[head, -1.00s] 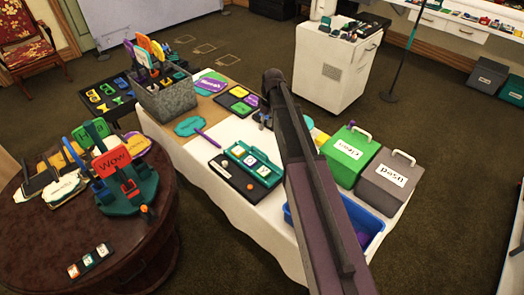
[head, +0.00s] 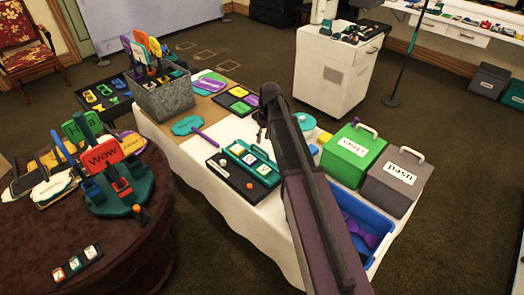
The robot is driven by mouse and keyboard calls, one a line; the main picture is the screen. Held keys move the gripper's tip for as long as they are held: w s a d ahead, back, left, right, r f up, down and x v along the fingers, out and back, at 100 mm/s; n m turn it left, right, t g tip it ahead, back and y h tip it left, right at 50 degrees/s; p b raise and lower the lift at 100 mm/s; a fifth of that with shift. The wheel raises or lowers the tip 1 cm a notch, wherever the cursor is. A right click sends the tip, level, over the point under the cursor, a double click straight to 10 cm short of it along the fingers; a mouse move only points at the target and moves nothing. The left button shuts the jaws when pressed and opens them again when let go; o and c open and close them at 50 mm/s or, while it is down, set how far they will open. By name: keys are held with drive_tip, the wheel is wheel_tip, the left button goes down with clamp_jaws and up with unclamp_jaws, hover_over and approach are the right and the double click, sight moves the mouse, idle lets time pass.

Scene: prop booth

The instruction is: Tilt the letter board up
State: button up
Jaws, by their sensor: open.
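A teal letter board (head: 250,157) with a few white letter tiles sits on a black base (head: 226,172) on the white-covered table. It leans back at a low angle; its exact tilt is hard to tell. A white knob and an orange knob stand on the base in front of it. My gripper (head: 262,124) shows as a small dark shape beyond the board, partly hidden by my arm. It is open, apart from the board, with nothing seen in it.
A grey bin (head: 166,100) of signs stands at the table's far left. A green box (head: 352,148), a grey box (head: 396,180) and a blue tray (head: 378,222) are right of my arm. A round table (head: 40,225) with word signs is at left.

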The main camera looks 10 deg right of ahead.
drive_tip(key=shift+s+a+f+b, duration=0.15)
drive_tip(key=shift+a+f+b, duration=0.05)
drive_tip(key=shift+f+b, duration=0.85)
drive_tip(key=shift+s+a+f+b, duration=0.1)
drive_tip(key=shift+a+f+b, duration=0.05)
drive_tip(key=shift+f+b, duration=0.85)
drive_tip(key=shift+f, duration=0.15)
clamp_jaws()
